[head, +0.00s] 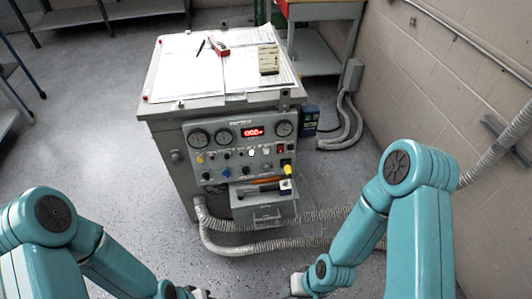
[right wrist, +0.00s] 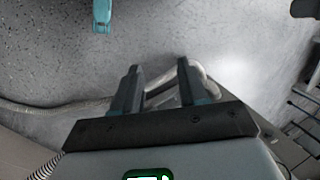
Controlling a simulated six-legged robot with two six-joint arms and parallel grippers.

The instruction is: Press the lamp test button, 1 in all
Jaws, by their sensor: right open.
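A grey test console (head: 170,125) stands ahead of me in the head view. Its sloped front panel (head: 215,140) has round gauges, a lit red display (head: 252,132) and a row of small knobs and buttons. A white round button or lamp (head: 252,153) sits below the display. The labels are too small to read, so I cannot tell which one is the lamp test button. My right gripper (right wrist: 158,85) is open and empty, low in front of the console and apart from the panel. My left gripper (head: 192,293) is at the bottom edge, mostly cut off.
Papers, a pen, a red-and-grey tool (head: 219,50) and a beige block (head: 269,59) lie on the console top. An open drawer (head: 262,200) juts out below the panel. Ribbed conduit (head: 270,245) runs across the floor. A block wall (head: 440,90) bounds the right.

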